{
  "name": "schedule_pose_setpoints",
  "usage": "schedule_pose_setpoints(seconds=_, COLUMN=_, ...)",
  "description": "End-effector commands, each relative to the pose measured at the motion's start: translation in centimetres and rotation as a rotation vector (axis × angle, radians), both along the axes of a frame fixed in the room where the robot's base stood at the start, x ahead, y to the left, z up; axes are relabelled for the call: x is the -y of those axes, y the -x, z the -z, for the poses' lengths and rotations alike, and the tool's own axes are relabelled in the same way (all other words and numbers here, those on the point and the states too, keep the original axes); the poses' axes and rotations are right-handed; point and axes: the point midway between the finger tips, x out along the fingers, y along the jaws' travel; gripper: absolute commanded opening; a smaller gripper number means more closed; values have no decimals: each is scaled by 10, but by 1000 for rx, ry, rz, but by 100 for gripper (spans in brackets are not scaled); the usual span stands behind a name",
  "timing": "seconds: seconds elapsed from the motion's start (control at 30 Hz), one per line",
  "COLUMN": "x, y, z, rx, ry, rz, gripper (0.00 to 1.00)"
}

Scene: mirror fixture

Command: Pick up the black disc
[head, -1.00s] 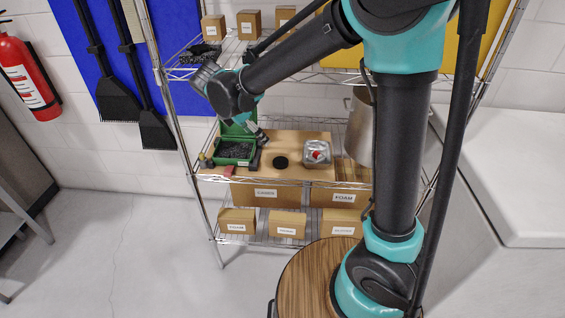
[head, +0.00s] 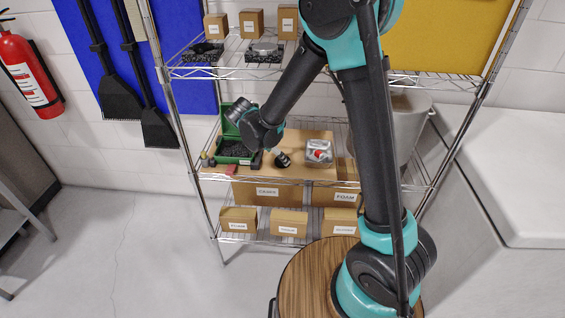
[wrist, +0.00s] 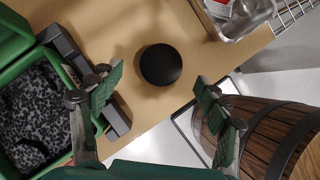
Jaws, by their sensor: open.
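The black disc (wrist: 160,65) lies flat on the tan board (wrist: 195,35) in the wrist view. My gripper (wrist: 157,112) is open and empty, with green-padded fingers spread to the left and right. The disc lies just ahead of the gap between the fingertips and appears apart from both fingers. In the head view my gripper hangs over the board, close to the disc.
A green case (head: 232,152) with speckled dark lining stands open left of the disc, with a dark bar beside it. A metal tin (head: 319,152) stands to the right. Wire shelf posts and the upper shelf (head: 250,69) surround the space. A grey bucket (head: 405,125) is further right.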

Motion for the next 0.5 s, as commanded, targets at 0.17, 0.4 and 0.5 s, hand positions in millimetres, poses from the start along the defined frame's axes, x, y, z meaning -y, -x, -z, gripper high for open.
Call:
schedule_pose_setpoints(seconds=0.17, x=10, y=-7, z=21, rx=0, ry=0, rz=2, gripper=76)
schedule_pose_setpoints(seconds=0.4, x=12, y=-8, z=26, rx=0, ry=0, rz=0, gripper=76)
schedule_pose_setpoints(seconds=0.5, x=12, y=-8, z=26, rx=0, ry=0, rz=1, gripper=74)
